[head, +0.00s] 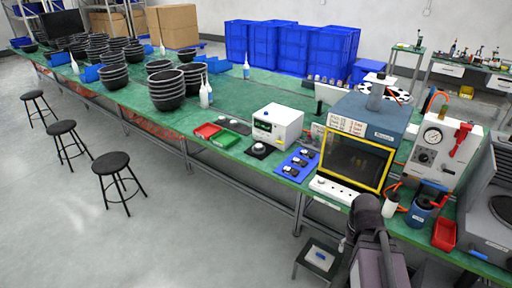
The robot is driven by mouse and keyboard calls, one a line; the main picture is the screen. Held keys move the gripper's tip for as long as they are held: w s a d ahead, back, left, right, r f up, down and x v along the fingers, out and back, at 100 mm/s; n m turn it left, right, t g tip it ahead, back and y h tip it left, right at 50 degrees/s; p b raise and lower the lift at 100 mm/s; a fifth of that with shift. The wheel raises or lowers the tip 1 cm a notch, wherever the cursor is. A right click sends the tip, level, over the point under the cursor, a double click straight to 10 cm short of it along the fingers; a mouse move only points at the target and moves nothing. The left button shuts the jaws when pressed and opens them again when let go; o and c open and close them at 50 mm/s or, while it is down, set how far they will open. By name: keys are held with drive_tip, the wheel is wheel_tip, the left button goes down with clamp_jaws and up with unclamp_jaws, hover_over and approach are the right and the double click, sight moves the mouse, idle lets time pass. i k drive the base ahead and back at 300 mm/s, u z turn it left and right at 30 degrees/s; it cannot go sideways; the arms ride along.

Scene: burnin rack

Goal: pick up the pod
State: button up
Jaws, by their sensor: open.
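I cannot tell for sure which thing is the pod. Several small dark-and-white pieces (300,161) lie on a blue mat (284,170) on the green bench. A small round piece on a black square base (260,149) sits to the left of that mat. A small blue-and-white item (320,256) lies on a low dark stand (309,266) on the floor in front of the bench. Part of my arm shows at the lower right, right of the stand. My gripper's fingers cannot be made out in this view.
On the green bench (135,96) stand a white box device (278,125), a yellow-framed oven (352,160), a gauge unit (436,147), red and green trays and stacks of black bowls. Stools (112,163) stand at the left. The floor (190,235) at lower left is clear.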

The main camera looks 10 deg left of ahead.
sight(258, 147)
drive_tip(key=i, duration=1.35)
drive_tip(key=z, duration=0.05)
